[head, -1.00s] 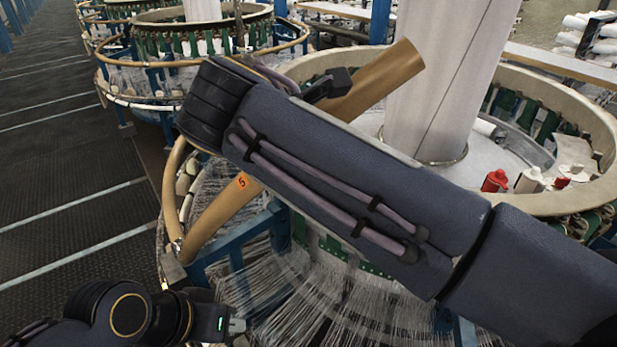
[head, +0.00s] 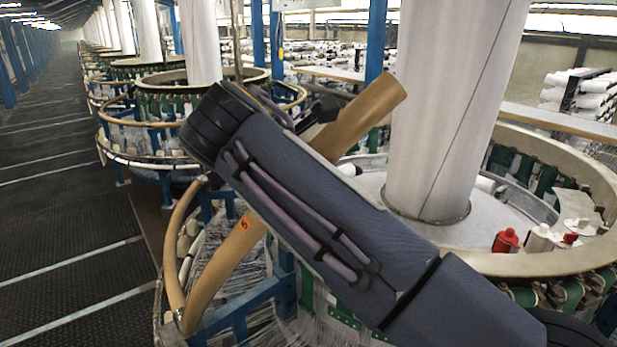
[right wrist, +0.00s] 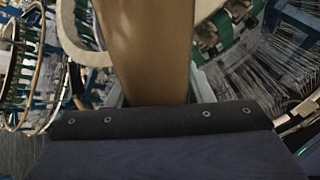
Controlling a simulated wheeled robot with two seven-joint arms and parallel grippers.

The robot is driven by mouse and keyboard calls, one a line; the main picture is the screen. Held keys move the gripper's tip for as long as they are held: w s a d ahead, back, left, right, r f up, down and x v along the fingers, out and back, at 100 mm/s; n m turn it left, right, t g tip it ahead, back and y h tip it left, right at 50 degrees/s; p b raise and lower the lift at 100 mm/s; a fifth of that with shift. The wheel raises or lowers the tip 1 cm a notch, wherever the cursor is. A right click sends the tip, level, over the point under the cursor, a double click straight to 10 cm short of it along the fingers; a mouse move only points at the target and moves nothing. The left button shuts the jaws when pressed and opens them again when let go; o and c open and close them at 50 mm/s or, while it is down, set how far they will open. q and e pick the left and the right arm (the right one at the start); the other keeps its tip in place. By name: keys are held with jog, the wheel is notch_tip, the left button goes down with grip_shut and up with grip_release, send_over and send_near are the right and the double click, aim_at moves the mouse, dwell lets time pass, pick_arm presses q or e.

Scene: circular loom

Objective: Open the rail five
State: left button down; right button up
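Rail five is a tan rail (head: 222,262) with an orange label 5 (head: 243,222). It slopes up from the ring's left side to a free upper end (head: 372,108) in front of the white column. My right arm crosses in front of its middle. A dark part of my right gripper (head: 324,108) shows beside the rail's upper part; the fingertips are hidden behind my arm. My left gripper is out of view.
The loom's white column (head: 445,110) and pale upper ring (head: 480,262) stand right of the rail. Red and white bobbins (head: 507,241) stand inside the ring. Another loom (head: 165,105) is behind at the left. The dark floor aisle (head: 65,215) at the left is free.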

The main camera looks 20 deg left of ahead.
jog(key=o, duration=0.3)
jog(key=shift+w+a, duration=0.1)
jog(key=shift+o, duration=0.2)
jog(key=shift+s+r, duration=0.25)
jog(key=v, duration=0.7)
jog(key=shift+s, duration=0.15)
